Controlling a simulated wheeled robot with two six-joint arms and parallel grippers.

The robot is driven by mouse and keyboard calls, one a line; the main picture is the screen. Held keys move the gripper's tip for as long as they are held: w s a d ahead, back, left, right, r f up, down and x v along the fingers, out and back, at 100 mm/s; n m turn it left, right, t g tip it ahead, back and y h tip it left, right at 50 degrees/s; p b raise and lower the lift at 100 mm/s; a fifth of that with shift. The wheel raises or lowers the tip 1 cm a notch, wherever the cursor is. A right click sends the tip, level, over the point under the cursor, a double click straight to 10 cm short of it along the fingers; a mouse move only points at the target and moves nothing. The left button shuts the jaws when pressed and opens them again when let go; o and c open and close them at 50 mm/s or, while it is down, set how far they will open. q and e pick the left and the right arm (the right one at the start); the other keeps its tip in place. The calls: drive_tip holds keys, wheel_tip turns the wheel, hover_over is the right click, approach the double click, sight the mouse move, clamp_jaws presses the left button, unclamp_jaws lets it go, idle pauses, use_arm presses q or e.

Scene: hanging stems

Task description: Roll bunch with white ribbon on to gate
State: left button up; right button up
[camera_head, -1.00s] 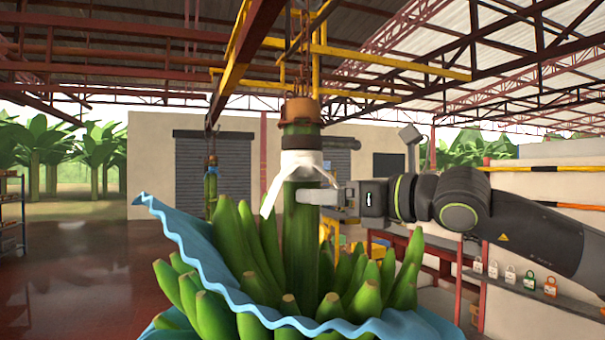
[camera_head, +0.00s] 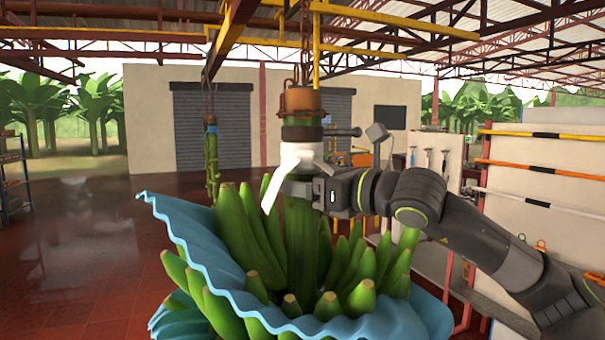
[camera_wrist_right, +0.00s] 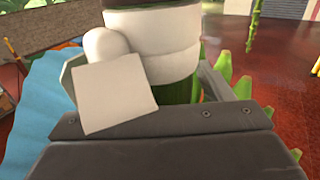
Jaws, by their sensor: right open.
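The green banana bunch (camera_head: 235,235) hangs in front of me, partly wrapped in a blue sheet (camera_head: 190,250). Its thick upright stem (camera_head: 300,225) hangs from a rusty brown holder (camera_head: 299,101) on a chain under the overhead rail. A white ribbon (camera_head: 297,157) is tied around the stem below a dark band, one tail hanging down left. My right gripper (camera_head: 300,188) is at the stem at ribbon height. In the right wrist view the ribbon (camera_wrist_right: 150,55) and stem lie between its open fingers; contact is unclear. My left gripper is out of view. I cannot identify the gate.
Yellow and red rails (camera_head: 230,35) run overhead. Another hanging stem (camera_head: 211,160) shows farther back on the left. A wall with orange and white bars (camera_head: 540,170) stands at the right. The red floor (camera_head: 90,240) is clear on the left.

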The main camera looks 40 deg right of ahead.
idle(0.3)
drive_tip(key=c, duration=1.3)
drive_tip(key=shift+w+d, duration=0.1)
drive_tip(key=shift+w, duration=0.05)
drive_tip(key=shift+c, duration=0.2)
